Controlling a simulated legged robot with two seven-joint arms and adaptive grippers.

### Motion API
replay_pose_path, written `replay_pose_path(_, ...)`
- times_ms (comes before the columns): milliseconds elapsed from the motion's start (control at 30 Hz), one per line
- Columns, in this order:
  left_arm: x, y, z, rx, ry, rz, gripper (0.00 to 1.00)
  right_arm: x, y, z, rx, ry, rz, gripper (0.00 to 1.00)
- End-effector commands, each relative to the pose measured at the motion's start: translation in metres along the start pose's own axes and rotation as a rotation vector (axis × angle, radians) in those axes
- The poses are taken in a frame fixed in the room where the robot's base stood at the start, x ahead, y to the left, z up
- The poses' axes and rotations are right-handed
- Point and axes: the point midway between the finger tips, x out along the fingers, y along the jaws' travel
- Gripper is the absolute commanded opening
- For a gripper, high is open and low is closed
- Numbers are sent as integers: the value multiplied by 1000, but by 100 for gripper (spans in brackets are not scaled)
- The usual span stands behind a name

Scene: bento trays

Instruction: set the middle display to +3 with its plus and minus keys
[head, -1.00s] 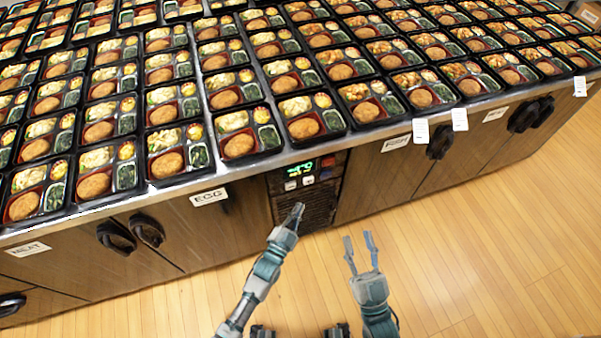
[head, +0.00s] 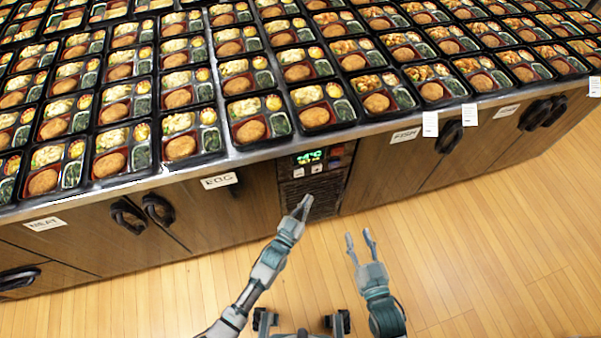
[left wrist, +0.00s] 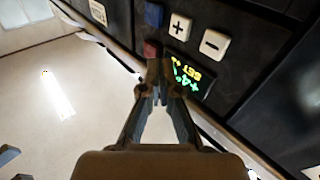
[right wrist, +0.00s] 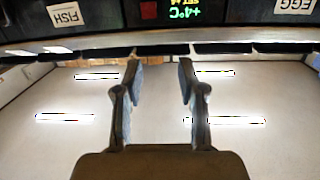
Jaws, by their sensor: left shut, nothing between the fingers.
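The display (head: 309,157) is lit green on a dark panel in the counter front. In the left wrist view it (left wrist: 187,80) reads +4° in green, with a yellow SET line whose value I cannot read fully. The minus key (head: 298,172) and plus key (head: 317,168) are pale squares below the display. The left wrist view shows the plus key (left wrist: 179,27) and minus key (left wrist: 214,43) clearly. My left gripper (head: 306,201) is shut and empty, below the keys and apart from them in the head view. My right gripper (head: 360,238) is open and empty, farther right.
A red button (head: 337,150) and a blue button (left wrist: 154,14) sit beside the display and keys. A vent grille (head: 318,195) lies below. Bento trays fill the counter top. Cabinet doors with dark handles (head: 158,208) flank the panel. The wooden floor in front is clear.

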Motion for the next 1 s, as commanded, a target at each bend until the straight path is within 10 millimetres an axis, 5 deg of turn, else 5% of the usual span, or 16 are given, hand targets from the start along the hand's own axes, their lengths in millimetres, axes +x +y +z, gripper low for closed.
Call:
replay_pose_path(200,-8,10,-2,-496,-24,-4,0,-26,11,65,-8,-391,25,40)
replay_pose_path(400,-13,14,0,-753,-37,-12,0,-50,16,98,-9,-592,39,40)
replay_pose_path(1000,-9,10,3,-806,-39,-14,0,-50,16,102,-7,-593,37,40)
